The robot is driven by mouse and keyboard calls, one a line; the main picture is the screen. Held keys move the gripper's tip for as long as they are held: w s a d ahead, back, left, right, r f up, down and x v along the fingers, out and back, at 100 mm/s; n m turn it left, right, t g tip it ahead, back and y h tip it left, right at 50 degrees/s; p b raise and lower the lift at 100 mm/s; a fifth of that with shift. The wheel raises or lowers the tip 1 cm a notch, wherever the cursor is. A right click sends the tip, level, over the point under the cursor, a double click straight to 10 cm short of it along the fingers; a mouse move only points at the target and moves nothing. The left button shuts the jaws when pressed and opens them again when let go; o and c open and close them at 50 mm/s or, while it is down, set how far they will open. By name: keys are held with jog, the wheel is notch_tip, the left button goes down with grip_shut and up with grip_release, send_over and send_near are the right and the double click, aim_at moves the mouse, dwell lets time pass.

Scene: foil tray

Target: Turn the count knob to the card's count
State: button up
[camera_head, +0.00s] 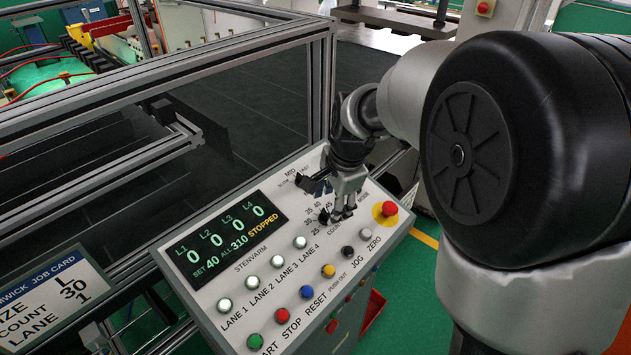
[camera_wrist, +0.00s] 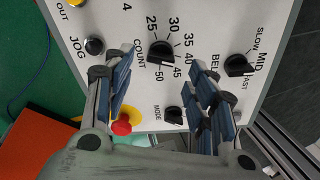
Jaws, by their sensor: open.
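The count knob (camera_wrist: 161,52) is a black dial with a scale from 25 to 50, seen between my open fingers in the wrist view. I cannot make out its pointer clearly. In the head view the knob (camera_head: 323,216) is partly hidden by my gripper (camera_head: 340,203). My gripper (camera_wrist: 164,80) is open, one finger to each side of the knob in the picture, and holds nothing. The job card (camera_head: 56,300) at the lower left reads size L, count 30, lane 1. The display (camera_head: 225,235) reads SET 40, ALL 310, STOPPED, with zeros for the lanes.
The panel (camera_head: 265,300) also has a mode knob (camera_wrist: 174,115), a belt speed knob (camera_wrist: 238,65) and a red emergency button (camera_wrist: 121,126) close to my fingers. Several round buttons, including the black JOG button (camera_wrist: 94,45), lie nearby. A metal-framed machine (camera_head: 170,75) stands behind.

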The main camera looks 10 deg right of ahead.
aim_at(328, 213)
jog(key=x, duration=0.5)
jog(key=c, duration=1)
